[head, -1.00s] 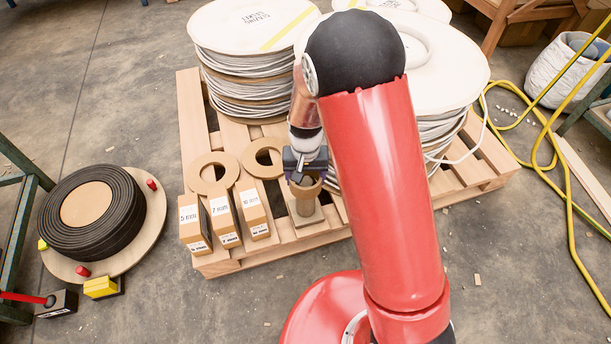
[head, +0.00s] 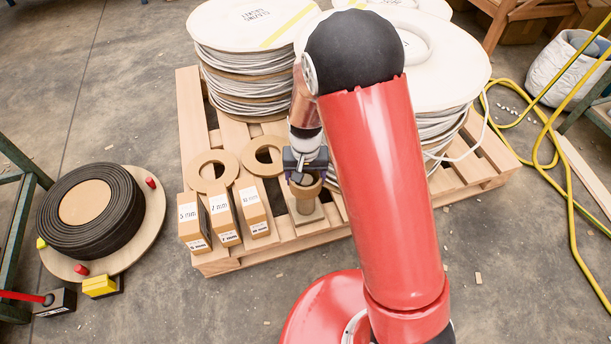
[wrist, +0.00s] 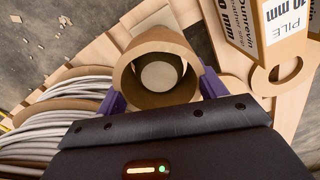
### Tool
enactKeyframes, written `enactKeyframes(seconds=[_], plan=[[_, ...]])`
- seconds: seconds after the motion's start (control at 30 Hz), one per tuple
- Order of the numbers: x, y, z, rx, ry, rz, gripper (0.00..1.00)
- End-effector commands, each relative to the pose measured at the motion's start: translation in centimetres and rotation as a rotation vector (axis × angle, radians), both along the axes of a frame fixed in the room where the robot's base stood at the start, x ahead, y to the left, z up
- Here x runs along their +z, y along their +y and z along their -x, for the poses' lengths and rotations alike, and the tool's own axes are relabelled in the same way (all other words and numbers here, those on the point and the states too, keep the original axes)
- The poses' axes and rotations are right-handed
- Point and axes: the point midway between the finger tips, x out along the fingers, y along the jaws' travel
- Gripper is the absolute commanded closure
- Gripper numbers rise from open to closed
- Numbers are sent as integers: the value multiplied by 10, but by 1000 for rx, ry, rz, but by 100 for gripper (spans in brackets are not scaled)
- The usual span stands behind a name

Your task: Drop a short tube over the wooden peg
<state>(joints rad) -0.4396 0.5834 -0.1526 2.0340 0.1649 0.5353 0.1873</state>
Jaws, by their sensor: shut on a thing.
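My gripper (head: 305,172) is shut on a short brown tube (wrist: 157,75), with a purple finger on each side of it. The tube hangs upright over the wooden peg (head: 306,207), which stands on a small square base on the pallet. In the wrist view I look down through the tube's bore and see the peg's pale round top (wrist: 160,76) inside the outline, close to the middle. In the head view the tube's lower edge meets the peg's upper part. I cannot tell whether the tube is just above the peg or slightly around its top.
Several labelled cardboard boxes (head: 254,212) stand left of the peg on the pallet (head: 275,238), with flat brown rings (head: 212,172) behind them. Cable stacks (head: 245,75) rise behind the gripper. A black coil (head: 90,205) lies on the floor at left.

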Motion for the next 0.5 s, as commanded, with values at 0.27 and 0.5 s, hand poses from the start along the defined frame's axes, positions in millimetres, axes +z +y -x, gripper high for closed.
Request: enactKeyframes(seconds=[0.27, 0.5], plan=[[0, 0, 0, 0, 0, 0, 52], [0, 0, 0, 0, 0, 0, 4]])
